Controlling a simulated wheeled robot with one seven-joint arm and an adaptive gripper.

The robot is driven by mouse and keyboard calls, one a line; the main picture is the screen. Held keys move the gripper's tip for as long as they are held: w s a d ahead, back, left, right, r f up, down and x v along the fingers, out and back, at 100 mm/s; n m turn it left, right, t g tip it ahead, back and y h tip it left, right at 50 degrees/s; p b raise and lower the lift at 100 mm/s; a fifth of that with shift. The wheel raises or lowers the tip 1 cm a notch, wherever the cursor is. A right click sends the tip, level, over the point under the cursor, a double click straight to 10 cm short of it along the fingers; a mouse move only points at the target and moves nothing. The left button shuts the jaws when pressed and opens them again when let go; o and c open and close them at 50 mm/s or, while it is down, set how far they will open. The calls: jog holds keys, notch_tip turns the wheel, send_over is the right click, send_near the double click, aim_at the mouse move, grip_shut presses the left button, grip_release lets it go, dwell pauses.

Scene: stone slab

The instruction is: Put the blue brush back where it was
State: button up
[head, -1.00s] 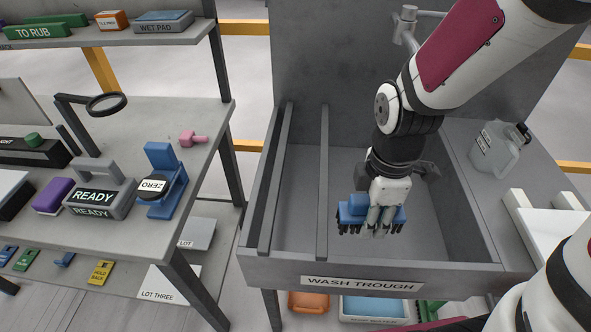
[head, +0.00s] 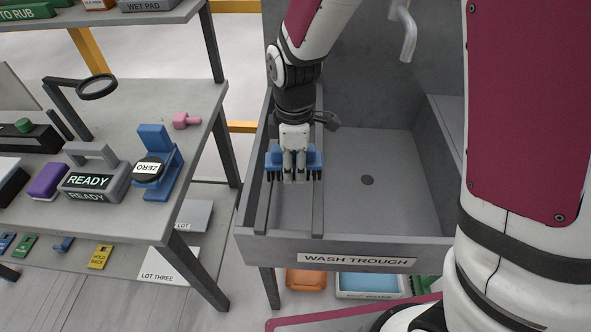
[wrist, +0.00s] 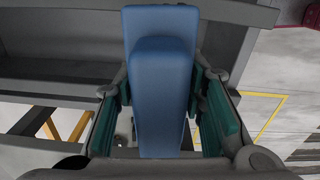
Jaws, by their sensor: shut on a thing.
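The blue brush (head: 274,158) has a blue body with dark bristles pointing down. My gripper (head: 294,178) is shut on it, with the fingers in front of its middle in the head view. In the wrist view the blue brush (wrist: 160,80) fills the middle, between the two green finger pads. The brush is over the left part of the wash trough (head: 395,237), by the two grey rails (head: 318,185). I cannot tell whether the bristles touch the rails. Part of the brush is hidden by my fingers.
The grey bench (head: 130,215) at left holds a READY block (head: 90,180), a blue stand with a ZERO disc (head: 158,165), a purple block (head: 47,181) and a pink piece (head: 185,120). A tap (head: 405,35) hangs over the trough. The trough floor right of the rails is clear.

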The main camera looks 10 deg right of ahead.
jog(key=shift+s+d+f, duration=0.1)
jog(key=shift+f, duration=0.55)
jog(key=shift+s+d+f, duration=0.1)
jog(key=shift+f, duration=0.5)
jog(key=shift+w+f, duration=0.1)
jog(key=shift+f, duration=0.4)
jog(key=o, duration=1.3)
jog(key=shift+r, duration=0.15)
jog(key=r, duration=1.4)
jog(key=shift+d+r, duration=0.15)
jog(key=shift+d, duration=0.05)
